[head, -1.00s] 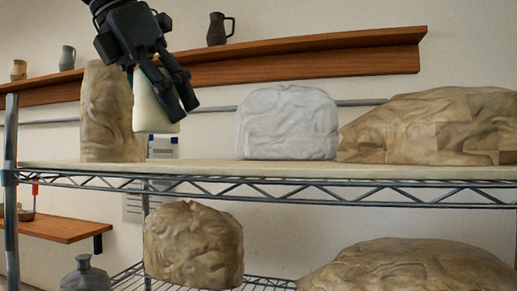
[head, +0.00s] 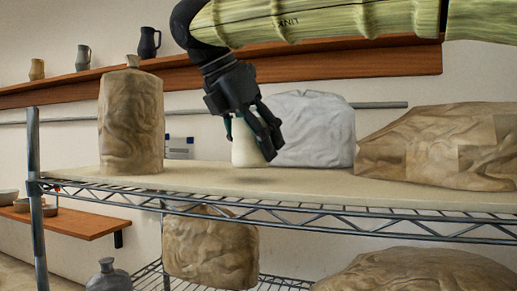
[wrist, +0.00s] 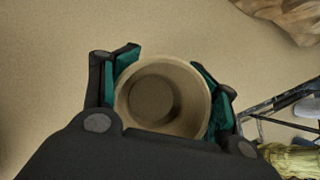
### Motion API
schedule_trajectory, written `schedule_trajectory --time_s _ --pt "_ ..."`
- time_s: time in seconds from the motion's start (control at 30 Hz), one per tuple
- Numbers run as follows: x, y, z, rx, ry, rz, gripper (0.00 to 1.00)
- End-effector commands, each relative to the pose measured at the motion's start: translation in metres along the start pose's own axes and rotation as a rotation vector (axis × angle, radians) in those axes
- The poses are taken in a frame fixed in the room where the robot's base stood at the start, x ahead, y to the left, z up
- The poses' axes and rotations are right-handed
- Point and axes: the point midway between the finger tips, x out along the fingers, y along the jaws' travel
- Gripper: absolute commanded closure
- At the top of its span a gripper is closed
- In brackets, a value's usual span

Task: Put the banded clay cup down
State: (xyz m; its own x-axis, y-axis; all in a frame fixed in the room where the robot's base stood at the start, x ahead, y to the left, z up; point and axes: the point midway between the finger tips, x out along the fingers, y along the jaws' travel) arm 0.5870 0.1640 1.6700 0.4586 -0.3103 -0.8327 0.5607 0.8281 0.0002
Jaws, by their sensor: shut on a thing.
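The clay cup (head: 243,152) shows as a pale cream body in the head view, upright between the dark fingers of my gripper (head: 252,138). Its bands cannot be made out. In the wrist view I look down into the round tan cup (wrist: 152,97), which looks empty, with a green-padded finger on either side of it. My gripper (wrist: 163,88) is shut on the cup. The cup's bottom is at or just above the pale shelf board (head: 225,180); I cannot tell whether it touches.
A tall brown wrapped bundle (head: 131,120) stands left of the cup. A white wrapped bundle (head: 312,130) is close behind and right. A large brown wrapped bundle (head: 445,140) fills the board's right end. The board is bare around the cup. A wall ledge (head: 340,65) runs behind.

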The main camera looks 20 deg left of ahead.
Motion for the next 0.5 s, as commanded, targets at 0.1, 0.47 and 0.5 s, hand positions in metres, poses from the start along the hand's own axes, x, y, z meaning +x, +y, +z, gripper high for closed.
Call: schedule_trajectory --time_s 0.1,0.47,0.5 --pt "0.009 -0.001 -0.005 -0.002 0.002 0.000 0.75" --pt "0.019 0.000 -0.013 0.001 0.000 0.001 0.75" --pt "0.019 0.000 -0.013 0.001 0.000 0.001 0.75"
